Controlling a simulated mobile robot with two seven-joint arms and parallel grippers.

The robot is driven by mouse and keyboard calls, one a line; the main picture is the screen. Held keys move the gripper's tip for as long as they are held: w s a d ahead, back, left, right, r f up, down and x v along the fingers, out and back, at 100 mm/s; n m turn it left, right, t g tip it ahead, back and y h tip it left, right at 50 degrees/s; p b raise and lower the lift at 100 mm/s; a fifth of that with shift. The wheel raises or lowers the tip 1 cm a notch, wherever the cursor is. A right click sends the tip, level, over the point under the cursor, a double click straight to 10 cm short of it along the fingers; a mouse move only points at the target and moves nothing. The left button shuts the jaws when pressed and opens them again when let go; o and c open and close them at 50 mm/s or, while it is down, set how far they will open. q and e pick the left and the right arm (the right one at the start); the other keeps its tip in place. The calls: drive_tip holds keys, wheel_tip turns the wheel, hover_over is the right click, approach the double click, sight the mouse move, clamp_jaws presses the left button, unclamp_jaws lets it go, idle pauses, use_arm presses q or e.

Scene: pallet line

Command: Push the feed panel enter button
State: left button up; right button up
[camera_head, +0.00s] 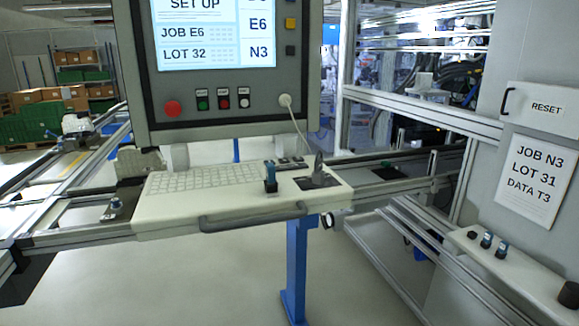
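A grey control panel (130,60) with a lit screen (210,30) stands at the upper left. The screen reads SET UP, JOB E6, LOT 32. A yellow button (290,24) and a dark button (290,50) are on the panel's right side. I cannot tell which is the enter button, nor whether this is the feed panel. Neither gripper is in view.
A white keyboard shelf (160,223) with a front handle (252,216) juts out below the panel. A RESET cabinet (545,108) and a control ledge (525,275) are at right. Floor (200,285) shows below.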

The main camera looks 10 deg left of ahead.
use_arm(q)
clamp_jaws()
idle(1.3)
